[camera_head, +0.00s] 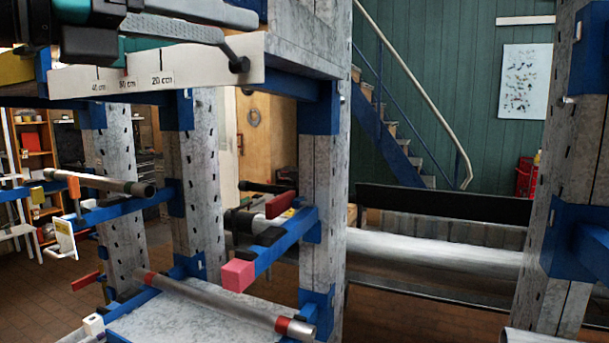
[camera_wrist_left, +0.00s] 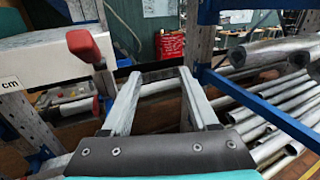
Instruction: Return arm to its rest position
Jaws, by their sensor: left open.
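My left gripper (camera_head: 243,42) is at the top left of the head view, in front of the upper part of the rack and close above a pale board with length marks (camera_head: 150,75). Its two grey fingers point right and are apart, with nothing seen held between them. In the left wrist view the open fingers (camera_wrist_left: 160,74) reach out from a dark palm with a teal edge. The marked board (camera_wrist_left: 45,60) is left of them, with a red-topped lever (camera_wrist_left: 90,45) close to the left finger. My right gripper is in neither view.
Grey rack posts (camera_head: 322,170) with blue arms (camera_head: 288,242) stand close in front. A pink block (camera_head: 237,275) caps one arm. A metal bar (camera_head: 215,305) lies below. Large pipes (camera_head: 430,258) lie behind to the right. Several pipes (camera_wrist_left: 265,100) are right of the fingers.

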